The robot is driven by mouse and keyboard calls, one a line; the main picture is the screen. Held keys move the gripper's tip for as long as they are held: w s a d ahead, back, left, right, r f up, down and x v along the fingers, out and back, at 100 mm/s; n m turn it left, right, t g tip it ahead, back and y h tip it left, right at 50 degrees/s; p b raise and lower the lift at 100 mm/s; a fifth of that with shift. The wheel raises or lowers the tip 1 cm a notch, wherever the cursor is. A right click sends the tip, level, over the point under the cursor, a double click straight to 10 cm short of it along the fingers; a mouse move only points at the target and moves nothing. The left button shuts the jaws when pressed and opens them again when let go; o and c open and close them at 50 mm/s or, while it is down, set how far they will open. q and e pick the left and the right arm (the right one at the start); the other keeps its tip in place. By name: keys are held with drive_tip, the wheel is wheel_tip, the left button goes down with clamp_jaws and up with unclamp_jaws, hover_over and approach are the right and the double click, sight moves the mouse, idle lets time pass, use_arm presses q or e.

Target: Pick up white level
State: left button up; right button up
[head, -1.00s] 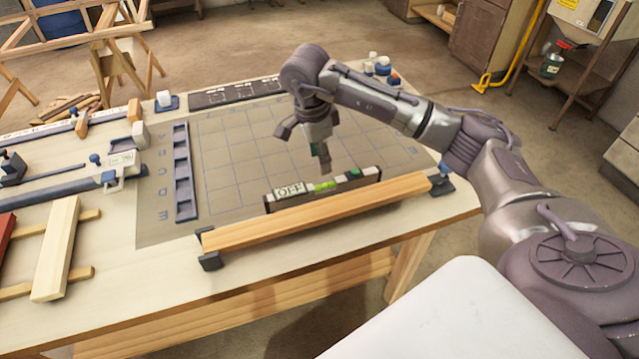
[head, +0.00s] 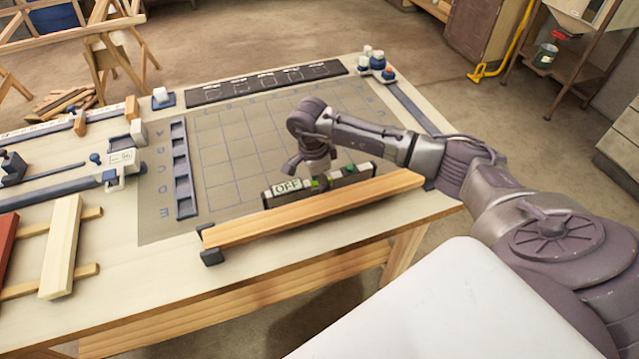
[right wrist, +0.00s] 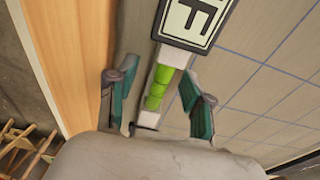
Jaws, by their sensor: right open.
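The level (head: 287,187) stands on the grid mat just behind the long wooden lath. In the right wrist view my right gripper (right wrist: 158,100) is open, with one teal-padded finger on each side of the level around the green vial. I cannot tell whether either finger touches it. My left gripper does not show.
The wooden lath (head: 320,210) lies along the table's front edge, close to the level, in dark end holders. The grid mat (head: 215,140) is mostly clear behind the level. A dark slotted tray (head: 181,165) lies at the mat's left. Blue-based pieces (head: 377,62) stand at the back right.

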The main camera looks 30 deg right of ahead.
clamp_jaws()
drive_tip(key=shift+r, duration=0.2)
